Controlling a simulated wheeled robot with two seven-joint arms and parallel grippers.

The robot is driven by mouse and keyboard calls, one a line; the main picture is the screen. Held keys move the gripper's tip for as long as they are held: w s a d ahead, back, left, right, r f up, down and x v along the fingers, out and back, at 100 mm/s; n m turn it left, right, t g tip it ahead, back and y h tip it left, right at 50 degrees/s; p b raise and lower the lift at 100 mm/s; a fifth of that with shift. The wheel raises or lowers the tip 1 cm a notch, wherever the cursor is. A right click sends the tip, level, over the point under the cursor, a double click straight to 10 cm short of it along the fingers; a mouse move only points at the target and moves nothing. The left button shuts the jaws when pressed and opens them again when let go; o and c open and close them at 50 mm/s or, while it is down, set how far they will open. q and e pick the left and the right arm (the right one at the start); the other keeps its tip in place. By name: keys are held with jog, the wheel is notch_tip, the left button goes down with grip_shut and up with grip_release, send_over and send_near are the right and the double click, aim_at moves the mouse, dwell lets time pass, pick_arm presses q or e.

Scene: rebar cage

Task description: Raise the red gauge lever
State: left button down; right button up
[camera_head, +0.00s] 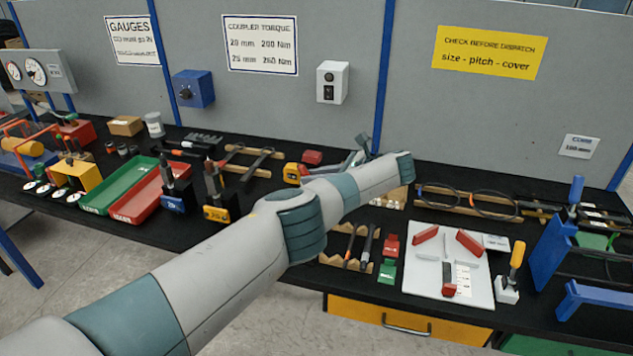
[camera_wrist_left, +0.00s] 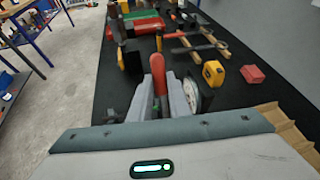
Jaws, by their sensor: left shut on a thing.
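The red gauge lever (camera_wrist_left: 158,75) stands up between the fingers of my left gripper (camera_wrist_left: 167,98) in the left wrist view. The fingers are shut on it. A round white dial (camera_wrist_left: 206,96) shows right beside the right finger. The lower part of the lever is hidden by the gripper. In the head view my left gripper (camera_head: 355,157) is over the middle of the black table, partly behind my forearm. I cannot make out the lever there. My right gripper is not in view.
A yellow tape measure (camera_wrist_left: 213,73) and a red block (camera_wrist_left: 252,74) stand close to the gripper. A red tray (camera_head: 150,195) and a green tray (camera_head: 118,185) lie at left. A white board (camera_head: 420,282) with red pieces lies at right. A grey partition (camera_head: 340,40) stands behind.

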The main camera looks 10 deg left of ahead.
pick_arm(q)
jog(key=c, duration=1.6)
grip_release()
jog(key=shift+c, duration=0.2)
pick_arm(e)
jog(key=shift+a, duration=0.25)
